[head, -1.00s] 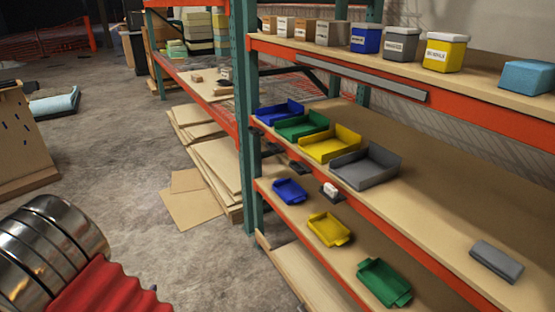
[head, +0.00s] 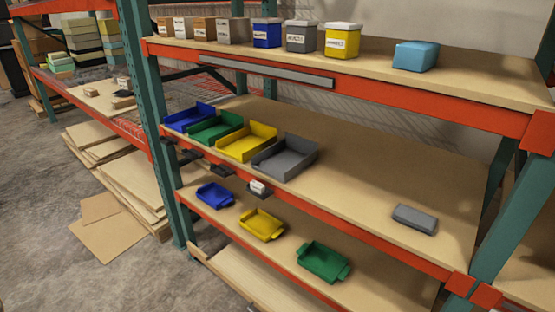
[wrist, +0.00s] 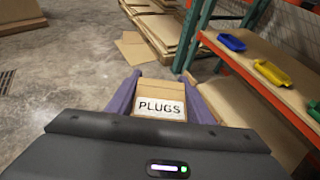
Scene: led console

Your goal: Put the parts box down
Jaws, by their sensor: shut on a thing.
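The parts box (wrist: 160,89), tan with a white label reading PLUGS, shows in the wrist view. My gripper (wrist: 159,76) is shut on it, with a purple finger along each side. The box is over the concrete floor, left of the shelf rack, and its underside is hidden. Neither the gripper nor this box shows in the head view.
The top shelf holds several boxes and a light blue block (head: 415,56). The middle shelf holds open bins, including a grey bin (head: 286,157), and a grey block (head: 415,219), with bare board between. Below are blue, yellow and green trays (head: 323,262). Cardboard sheets (head: 103,227) lie left.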

